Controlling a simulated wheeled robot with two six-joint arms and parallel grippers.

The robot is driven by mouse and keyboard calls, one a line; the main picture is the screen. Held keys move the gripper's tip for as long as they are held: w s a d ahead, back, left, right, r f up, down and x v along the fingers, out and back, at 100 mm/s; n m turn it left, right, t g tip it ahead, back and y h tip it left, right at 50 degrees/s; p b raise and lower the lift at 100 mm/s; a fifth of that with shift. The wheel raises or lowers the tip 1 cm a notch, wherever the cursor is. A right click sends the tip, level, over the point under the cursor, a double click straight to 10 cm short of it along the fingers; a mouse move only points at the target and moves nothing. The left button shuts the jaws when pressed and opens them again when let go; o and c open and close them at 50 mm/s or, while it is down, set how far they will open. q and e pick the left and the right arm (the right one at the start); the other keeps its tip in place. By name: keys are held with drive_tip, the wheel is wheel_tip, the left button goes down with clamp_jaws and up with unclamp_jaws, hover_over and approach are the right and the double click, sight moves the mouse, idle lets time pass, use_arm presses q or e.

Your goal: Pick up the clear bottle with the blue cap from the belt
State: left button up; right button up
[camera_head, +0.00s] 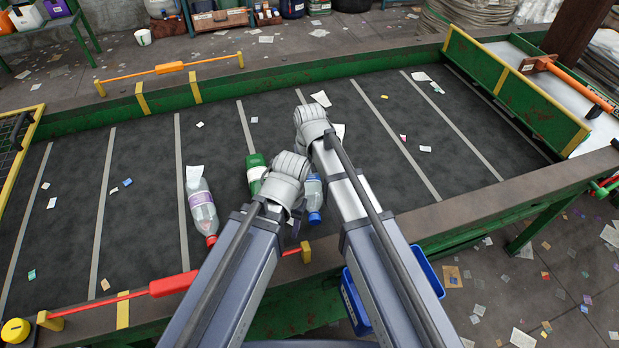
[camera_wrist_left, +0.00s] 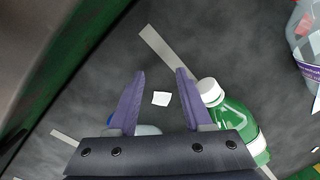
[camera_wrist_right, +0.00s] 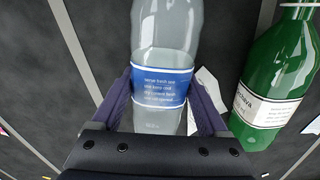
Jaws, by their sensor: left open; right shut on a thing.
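The clear bottle with the blue cap (camera_head: 314,198) shows between my two arms in the head view, its cap towards the near side. In the right wrist view the bottle (camera_wrist_right: 163,60) has a blue label and lies between the fingers of my right gripper (camera_wrist_right: 160,85), which is shut on it. Its cap is out of that view. My right gripper (camera_head: 311,122) is the upper one in the head view, its fingers hidden. My left gripper (camera_head: 285,182) is open and empty, with bare belt between its fingertips in the left wrist view (camera_wrist_left: 160,74).
A green bottle (camera_head: 256,170) lies close beside my left gripper; it also shows in the left wrist view (camera_wrist_left: 236,117). A clear bottle with a red cap and purple label (camera_head: 202,208) lies further left. Paper scraps dot the dark belt (camera_head: 80,190). Green rails border it.

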wheel_tip(320, 180, up, 10)
drive_tip(key=p, duration=0.9)
drive_tip(key=shift+p, duration=0.3)
